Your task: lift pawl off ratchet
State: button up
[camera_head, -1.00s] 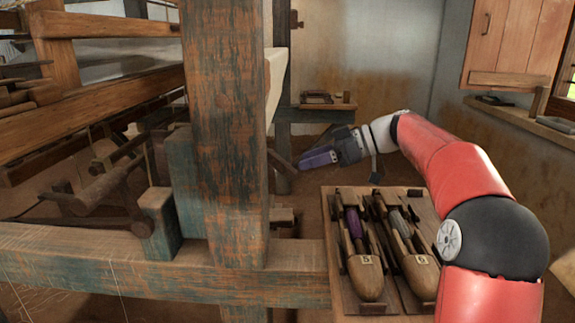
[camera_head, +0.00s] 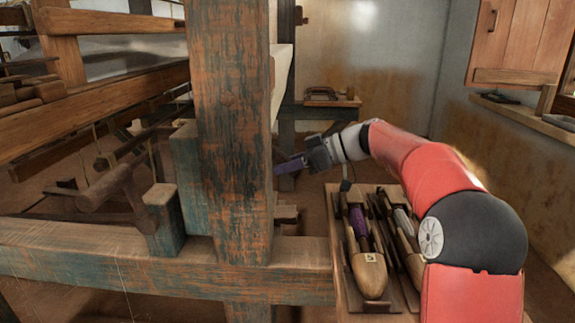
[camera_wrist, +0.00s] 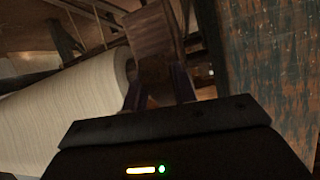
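My gripper (camera_head: 284,167) is at the right edge of the big post in the head view, its purple fingers pointing left toward the loom. In the wrist view the two dark purple fingers (camera_wrist: 157,88) stand apart. A brown wooden piece (camera_wrist: 152,42), perhaps the pawl, lies directly ahead of them and fills the view between their tips. I cannot tell whether the fingers touch it. A roll of pale cloth (camera_wrist: 60,125) lies left of the fingers. I cannot make out the ratchet in either view; the post hides that part of the loom in the head view.
The worn blue-and-orange post (camera_head: 230,130) stands close to my gripper; a similar timber (camera_wrist: 268,75) rises at right in the wrist view. A tray (camera_head: 345,290) with shuttles sits below my arm. The floor strip beyond is clear.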

grip_shut()
jog(key=shift+d+r+h+p, duration=0.4)
jog(key=shift+r+h+p, duration=0.15)
jog(key=shift+r, duration=0.25)
jog(key=shift+f, duration=0.1)
jog(key=shift+o, duration=2.4)
grip_release()
jog(key=w+v, duration=0.1)
jog(key=v, duration=0.6)
jog(key=shift+s+d, duration=0.45)
jog(key=shift+s, duration=0.05)
